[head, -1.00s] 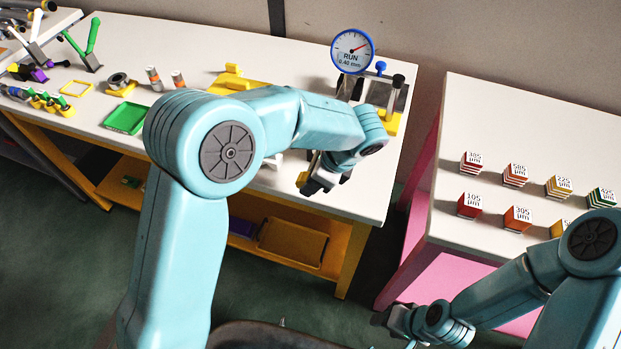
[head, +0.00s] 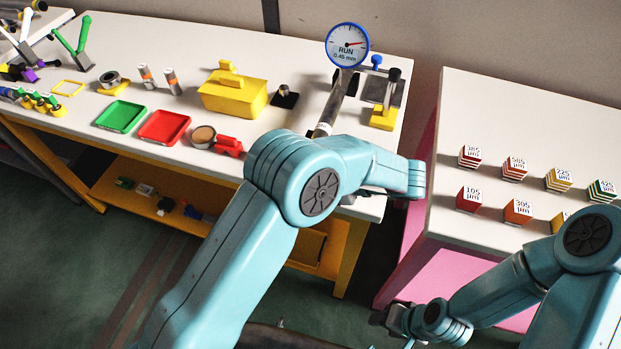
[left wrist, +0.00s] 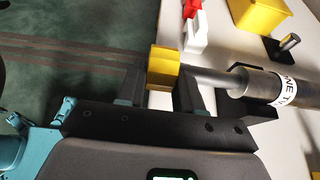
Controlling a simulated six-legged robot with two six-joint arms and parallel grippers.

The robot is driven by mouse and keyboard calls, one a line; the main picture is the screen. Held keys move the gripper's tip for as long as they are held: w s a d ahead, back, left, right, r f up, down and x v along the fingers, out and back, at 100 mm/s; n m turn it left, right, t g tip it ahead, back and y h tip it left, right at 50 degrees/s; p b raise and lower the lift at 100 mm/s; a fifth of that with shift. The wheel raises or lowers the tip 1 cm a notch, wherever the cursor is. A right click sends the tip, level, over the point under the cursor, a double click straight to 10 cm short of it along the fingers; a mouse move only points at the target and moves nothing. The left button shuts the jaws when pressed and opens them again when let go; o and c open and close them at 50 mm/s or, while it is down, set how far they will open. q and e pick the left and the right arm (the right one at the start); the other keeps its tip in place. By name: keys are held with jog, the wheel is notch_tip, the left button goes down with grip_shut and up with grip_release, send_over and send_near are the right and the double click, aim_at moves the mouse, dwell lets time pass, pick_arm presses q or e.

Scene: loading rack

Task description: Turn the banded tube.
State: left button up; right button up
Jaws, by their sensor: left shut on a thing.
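The grey tube with a white lettered band (left wrist: 262,88) lies at the right of the left wrist view. In the head view the tube (head: 333,103) slants down from below the dial. A thin shaft runs from the tube's near end to a yellow knob (left wrist: 163,68). My left gripper (left wrist: 159,87) is shut on this knob, one finger on each side. In the head view the left gripper is hidden behind my arm. My right gripper (head: 393,320) is low at the right, away from the bench; its jaws are too small to read. The dial (head: 347,45) reads RUN, 0.45 mm.
A yellow box (head: 232,96), a black block with a peg (head: 285,97), a red tray (head: 164,128) and a green tray (head: 120,117) stand left of the tube. A yellow-based stand (head: 384,118) is close on its right. Labelled cubes stand on the right table (head: 450,150).

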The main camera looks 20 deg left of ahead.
dwell(0.5)
pick_arm(q)
jog(key=o, duration=1)
jog(key=shift+d, duration=0.1)
jog(key=shift+c, duration=0.2)
